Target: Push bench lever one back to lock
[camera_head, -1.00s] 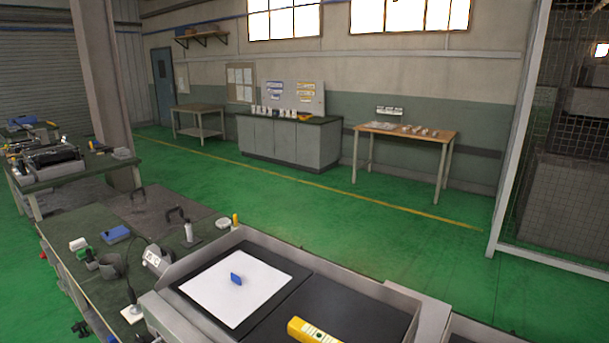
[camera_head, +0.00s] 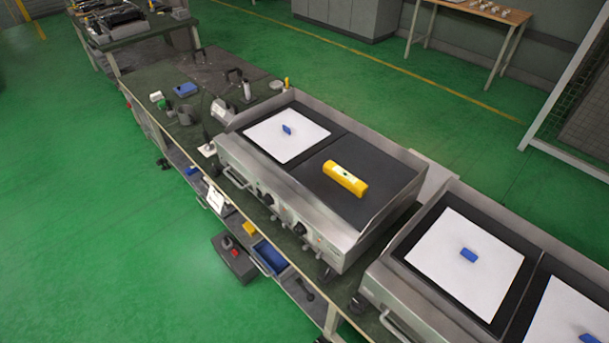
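Several small fixtures stand on the dark green workbench (camera_head: 172,72) at the upper left. Two black, curved handles, one farther back (camera_head: 198,50) and one nearer (camera_head: 235,74), rise from the bench top. A thin dark upright piece on a white base (camera_head: 207,149) stands at the bench's front edge, left of the griddle. I cannot tell which of these is bench lever one, or its lock position. Neither of my grippers is in view.
A steel griddle (camera_head: 335,243) with a white sheet (camera_head: 287,143) and a yellow block (camera_head: 345,179) fills the middle. A second griddle (camera_head: 393,291) stands at lower right. A dark box (camera_head: 233,260) sits below the bench. Green floor (camera_head: 90,240) at left is clear.

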